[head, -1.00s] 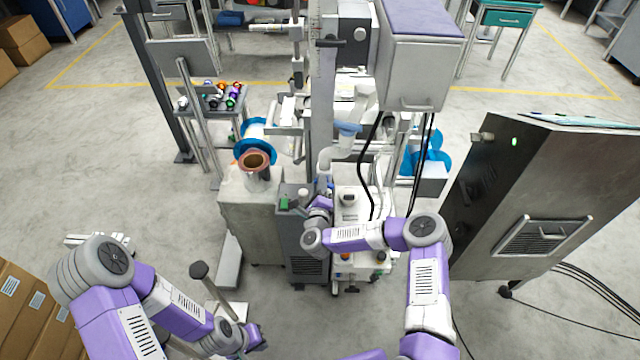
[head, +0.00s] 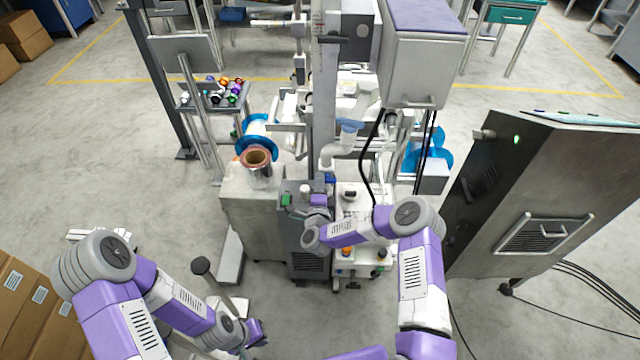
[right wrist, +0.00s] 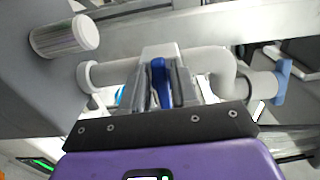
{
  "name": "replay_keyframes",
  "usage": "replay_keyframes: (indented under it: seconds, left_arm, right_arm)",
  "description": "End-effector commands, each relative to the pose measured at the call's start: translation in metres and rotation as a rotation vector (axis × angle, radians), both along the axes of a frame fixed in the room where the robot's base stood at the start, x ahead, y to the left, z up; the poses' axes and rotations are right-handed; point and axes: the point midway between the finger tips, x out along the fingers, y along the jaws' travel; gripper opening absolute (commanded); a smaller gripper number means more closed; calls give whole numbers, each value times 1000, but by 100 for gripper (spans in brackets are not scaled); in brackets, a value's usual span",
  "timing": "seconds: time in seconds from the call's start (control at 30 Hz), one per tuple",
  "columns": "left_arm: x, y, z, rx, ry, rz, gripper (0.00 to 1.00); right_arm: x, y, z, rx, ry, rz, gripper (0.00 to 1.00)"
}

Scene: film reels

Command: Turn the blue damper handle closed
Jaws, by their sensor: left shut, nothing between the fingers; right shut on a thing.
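The blue damper handle (right wrist: 159,80) shows in the right wrist view as a narrow upright blue piece on a white pipe (right wrist: 205,62). My right gripper (right wrist: 160,92) is shut on it, with one grey finger on each side. The fingers hide part of the handle. In the head view my right gripper (head: 319,200) reaches in at the grey cabinet beside the white pipe, and my arm largely hides the handle there. My left gripper (head: 256,331) is low at the front, shut and empty, away from the pipe.
A blue funnel (head: 349,126) tops the white pipe. A ribbed white knob (right wrist: 64,36) sits left of the handle in the right wrist view. The metal column and black cables stand close behind. A steel cabinet (head: 545,190) stands at right; the floor at left is mostly clear.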

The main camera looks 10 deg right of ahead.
Motion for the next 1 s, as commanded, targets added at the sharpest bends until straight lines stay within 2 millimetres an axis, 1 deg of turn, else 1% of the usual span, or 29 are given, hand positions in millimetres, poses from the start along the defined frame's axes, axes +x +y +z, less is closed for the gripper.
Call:
replay_keyframes:
  seconds: [0.3, 0.33, 0.4, 0.67, 0.77, 0.87, 1.0]
  left_arm:
    - [0, 0, 0, 0, 0, 0, 0]
    - [0, 0, 0, 0, 0, 0, 0]
    - [0, 0, 0, 0, 0, 0, 0]
    - [0, 0, 0, 0, 0, 0, 0]
    - [0, 0, 1, 0, 0, 0, 0]
    - [0, 0, 5, 0, 0, 0, 0]
    - [0, 0, 10, 0, 0, 0, 0]
  right_arm:
    - [-1, -1, -2, -2, 5, -2, 0]
    - [-1, -1, -2, -2, 5, -2, 30]
    - [-1, -1, -2, -2, 5, -2, 41]
    - [-1, 0, -1, 0, 2, 0, 42]
    - [-5, 1, 0, 0, 2, 0, 42]
    - [-17, 5, 0, 0, 3, 1, 42]
    - [-40, 12, 0, -1, 5, 3, 42]
